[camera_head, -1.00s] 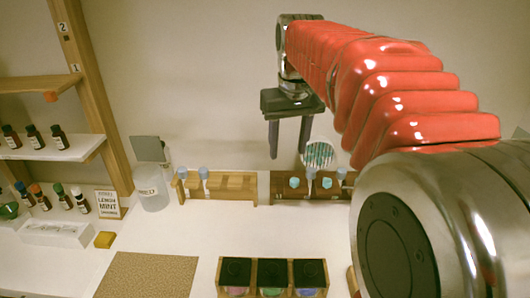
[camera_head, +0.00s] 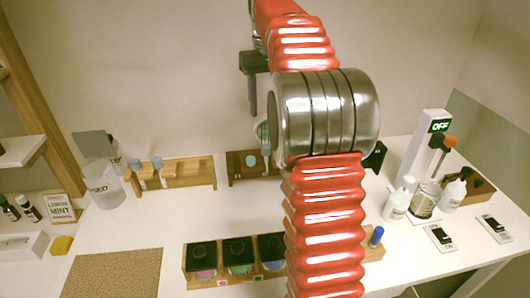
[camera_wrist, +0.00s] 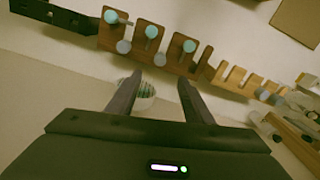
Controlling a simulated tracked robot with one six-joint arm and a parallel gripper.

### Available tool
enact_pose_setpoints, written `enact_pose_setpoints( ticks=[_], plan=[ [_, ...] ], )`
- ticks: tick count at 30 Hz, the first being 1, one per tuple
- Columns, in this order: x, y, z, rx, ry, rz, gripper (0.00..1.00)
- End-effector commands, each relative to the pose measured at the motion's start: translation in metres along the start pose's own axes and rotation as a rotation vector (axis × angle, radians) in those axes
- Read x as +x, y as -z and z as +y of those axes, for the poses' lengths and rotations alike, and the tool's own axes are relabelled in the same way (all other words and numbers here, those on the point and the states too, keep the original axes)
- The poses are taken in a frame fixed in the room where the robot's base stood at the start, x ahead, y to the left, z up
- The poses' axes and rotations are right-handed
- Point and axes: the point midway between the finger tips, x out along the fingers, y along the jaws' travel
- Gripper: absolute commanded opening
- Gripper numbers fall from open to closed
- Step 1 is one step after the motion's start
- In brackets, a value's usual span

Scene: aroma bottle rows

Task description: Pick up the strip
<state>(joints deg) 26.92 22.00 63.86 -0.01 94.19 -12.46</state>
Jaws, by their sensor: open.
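My gripper (camera_wrist: 160,77) is open in the wrist view, with nothing between its fingers. A pale round holder with dark stripes (camera_wrist: 145,91) shows beyond and between the fingers; I cannot tell whether the stripes are separate strips. In the head view my gripper (camera_head: 254,96) hangs near the back wall, above the dark wooden rack (camera_head: 240,178), and one finger shows clearly. The pale round holder (camera_head: 261,131) is mostly hidden behind my arm there. No single strip can be picked out for certain.
A light wooden rack (camera_head: 190,181) and a clear beaker (camera_head: 103,188) stand left of the dark rack. A box of dark-lidded jars (camera_head: 190,278) is in front. White bottles (camera_head: 398,200) and an "OFF" post (camera_head: 425,150) stand right. The middle counter is clear.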

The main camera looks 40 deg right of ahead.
Motion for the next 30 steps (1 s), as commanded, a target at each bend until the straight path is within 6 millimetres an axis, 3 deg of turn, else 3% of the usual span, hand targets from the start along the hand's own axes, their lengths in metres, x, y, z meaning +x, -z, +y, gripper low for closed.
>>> enact_pose_setpoints(
  ticks=[8, 21, 30],
  plan=[
    [0.017, 0.000, 0.000, 0.000, 0.000, -0.002, 0.46],
    [0.080, 0.000, 0.000, 0.001, 0.000, 0.000, 0.46],
    [0.086, 0.000, 0.000, 0.001, 0.000, 0.001, 0.46]
  ],
)
